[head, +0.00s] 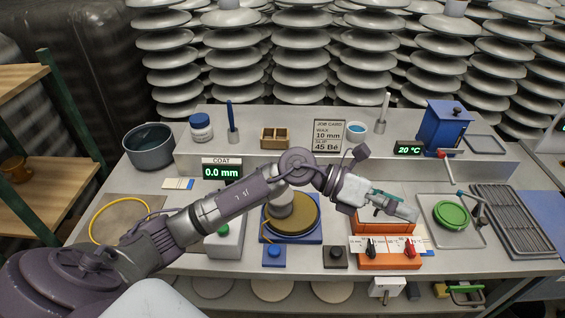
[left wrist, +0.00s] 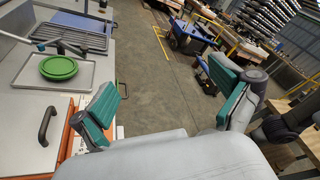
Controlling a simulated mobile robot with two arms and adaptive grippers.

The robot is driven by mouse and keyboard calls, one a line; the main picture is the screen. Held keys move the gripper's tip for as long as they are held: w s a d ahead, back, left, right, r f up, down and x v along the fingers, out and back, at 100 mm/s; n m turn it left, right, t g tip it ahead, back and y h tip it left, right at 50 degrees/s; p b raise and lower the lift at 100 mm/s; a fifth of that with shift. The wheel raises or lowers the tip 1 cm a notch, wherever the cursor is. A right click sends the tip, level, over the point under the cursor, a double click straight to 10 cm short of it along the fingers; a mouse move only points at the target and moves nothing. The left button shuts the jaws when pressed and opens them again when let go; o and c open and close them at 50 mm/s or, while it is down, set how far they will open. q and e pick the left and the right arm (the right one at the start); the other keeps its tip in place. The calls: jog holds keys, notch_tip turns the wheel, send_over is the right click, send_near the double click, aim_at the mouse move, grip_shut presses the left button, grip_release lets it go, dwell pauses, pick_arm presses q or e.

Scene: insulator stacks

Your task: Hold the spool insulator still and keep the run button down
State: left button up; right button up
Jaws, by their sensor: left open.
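I cannot read which is the run button. My left gripper (head: 399,206) is right of the plate, above an orange block, open and empty; its teal-padded fingers are spread in the left wrist view (left wrist: 168,102).
A tray with a green dish (head: 451,214) and a dark rack (head: 515,219) lie at the right. An orange unit with clips (head: 390,262) stands at the front edge. A coat display (head: 222,171) reads 0.0 mm. A dark pot (head: 149,147) stands back left.

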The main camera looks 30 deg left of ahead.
pick_arm(q)
jog(key=w+a+f+m+g+y, duration=0.2)
jog(key=a+f+m+y, duration=0.1)
jog(key=a+f+y, duration=0.5)
jog(key=g+y, duration=0.2)
jog(key=y, duration=0.5)
send_near(282, 201)
jog(key=shift+w+a+r+n, duration=0.1)
jog(key=shift+w+a+n, duration=0.1)
jog(key=shift+w, duration=0.35)
jog(key=shift+w+a+n, duration=0.2)
jog(key=shift+w, duration=0.35)
jog(key=shift+a+y, duration=0.2)
jog(key=shift+y, duration=0.1)
notch_tip(282, 201, down, 14)
jog(key=shift+r+p, duration=0.1)
jog(key=shift+p, duration=1.15)
jog(key=shift+c, duration=0.3)
